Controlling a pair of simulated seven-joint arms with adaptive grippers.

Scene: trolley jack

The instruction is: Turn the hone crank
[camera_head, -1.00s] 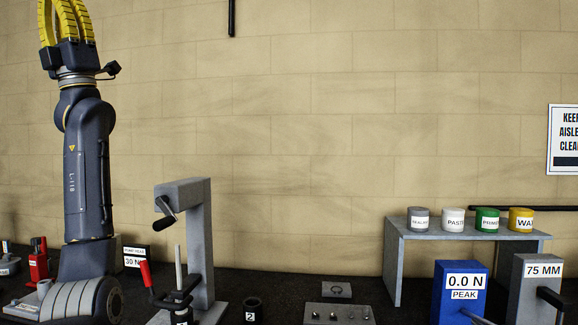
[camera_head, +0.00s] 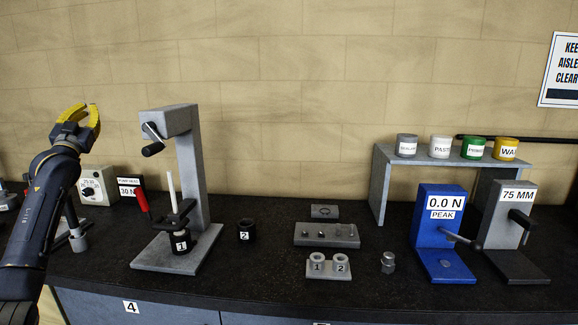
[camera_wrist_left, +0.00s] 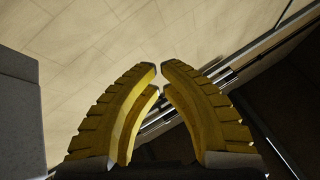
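The grey hone stand (camera_head: 190,160) stands left of centre on the dark bench in the head view. Its crank (camera_head: 153,131) hangs from the front of the top arm, with a black grip (camera_head: 153,149) pointing down-left. Below, a white rod (camera_head: 171,186), a red-handled lever (camera_head: 142,198) and a black cylinder marked 1 (camera_head: 181,242) sit on its base. My left gripper (camera_head: 91,108) is left of the crank, apart from it, fingers up. In the left wrist view its yellow fingertips (camera_wrist_left: 159,68) have a narrow gap, with nothing between them. My right gripper is out of view.
A grey block (camera_wrist_left: 20,115) stands close at the left of the wrist view. A dial box (camera_head: 97,186) and a 30 N sign (camera_head: 130,191) stand behind my left arm. Black cylinder 2 (camera_head: 246,230) is right of the stand. Blue (camera_head: 440,230) and grey (camera_head: 515,230) gauges stand far right.

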